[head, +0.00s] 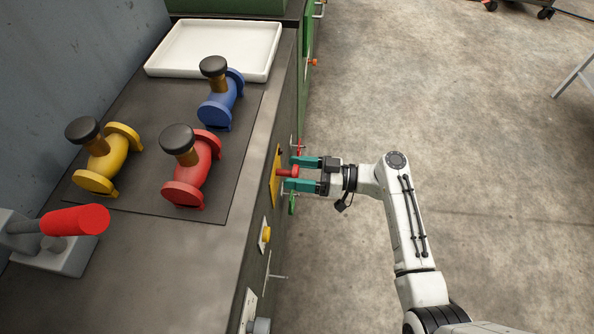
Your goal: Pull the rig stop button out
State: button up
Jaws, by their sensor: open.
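The rig stop button (284,173) is red and sticks out from a yellow plate (276,177) on the bench's front face. My gripper (291,173) comes in from the right, level with the button. Its two teal fingers are apart, one on each side of the red button. I cannot tell whether either finger touches it. The yellow plate is seen nearly edge-on, so most of its face is hidden.
On the bench top are yellow (105,160), red (192,168) and blue (222,99) flanged spools, a white tray (215,50) and a red-handled lever (75,220). A yellow button (266,234) is on the front face nearer me.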

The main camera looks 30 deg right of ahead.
jog(key=b+v, duration=0.1)
jog(key=v, duration=0.9)
jog(key=shift+d, duration=0.2)
jog(key=shift+s, duration=0.1)
jog(key=s+a+f+m+g+h+p, duration=0.2)
jog(key=s+a+f+g+h, duration=0.15)
jog(key=s, duration=0.25)
jog(key=s+a+f+m+g+h+p, duration=0.2)
jog(key=s+a+g+h+p, duration=0.15)
jog(key=s, duration=0.35)
jog(key=s+d+r+m+g+h+p, duration=0.2)
jog(key=s+d+r+m+h, duration=0.2)
jog(key=s+r+h, duration=0.3)
jog(key=s+r, duration=0.1)
jog(key=s, duration=0.1)
jog(key=shift+s+d+g+h, duration=0.3)
jog(key=shift+d+h, duration=0.05)
jog(key=shift+h, duration=0.05)
